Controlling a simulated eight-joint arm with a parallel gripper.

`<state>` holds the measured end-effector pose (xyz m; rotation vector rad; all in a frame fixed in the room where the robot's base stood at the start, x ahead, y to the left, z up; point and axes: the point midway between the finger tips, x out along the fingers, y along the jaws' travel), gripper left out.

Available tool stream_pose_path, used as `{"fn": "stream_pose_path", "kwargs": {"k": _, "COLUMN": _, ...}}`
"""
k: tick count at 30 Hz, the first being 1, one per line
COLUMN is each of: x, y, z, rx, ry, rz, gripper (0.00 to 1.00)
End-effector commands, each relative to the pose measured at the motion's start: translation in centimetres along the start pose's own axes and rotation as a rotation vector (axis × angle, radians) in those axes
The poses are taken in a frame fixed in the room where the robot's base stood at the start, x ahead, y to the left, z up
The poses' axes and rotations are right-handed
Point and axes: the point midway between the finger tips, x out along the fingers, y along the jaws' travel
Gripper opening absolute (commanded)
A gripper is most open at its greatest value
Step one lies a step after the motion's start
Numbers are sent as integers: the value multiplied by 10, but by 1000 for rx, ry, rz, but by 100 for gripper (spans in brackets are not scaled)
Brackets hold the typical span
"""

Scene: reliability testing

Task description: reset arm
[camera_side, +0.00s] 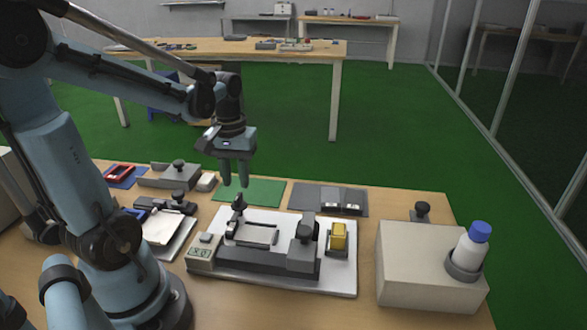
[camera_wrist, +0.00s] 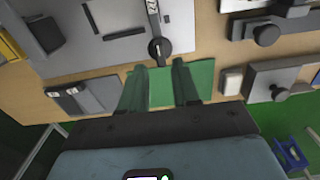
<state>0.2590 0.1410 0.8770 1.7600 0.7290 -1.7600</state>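My gripper (camera_side: 235,173) hangs fingers-down above the workbench, over the green mat (camera_side: 264,192) and just behind the white test fixture (camera_side: 340,272). Its two fingers are apart with nothing between them; in the wrist view the gripper (camera_wrist: 161,72) also shows open, with the green mat (camera_wrist: 165,90) behind the fingers. A black knobbed lever (camera_side: 239,203) on the fixture stands just below the fingertips, apart from them in the side view. My arm reaches in from the left, bent at the elbow.
A yellow block (camera_side: 338,236) sits at the fixture's right. A beige box (camera_side: 415,270) with a blue-capped white bottle (camera_side: 473,245) stands at the right. A grey mat (camera_side: 305,197) holds small parts. Knobbed grey fixtures (camera_side: 168,178) stand at the left. The air around my gripper is clear.

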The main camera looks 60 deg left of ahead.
Motion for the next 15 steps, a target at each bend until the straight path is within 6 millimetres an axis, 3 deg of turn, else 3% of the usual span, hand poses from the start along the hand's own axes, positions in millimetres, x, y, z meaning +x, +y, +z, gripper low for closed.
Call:
{"fn": "stream_pose_path", "kwargs": {"k": 9, "x": -1, "y": 3, "z": 2, "rx": 19, "ry": 13, "rz": 4, "gripper": 31}}
{"fn": "stream_pose_path", "kwargs": {"k": 15, "x": -13, "y": 36, "z": 17, "rx": 205, "ry": 149, "rz": 49, "gripper": 31}}
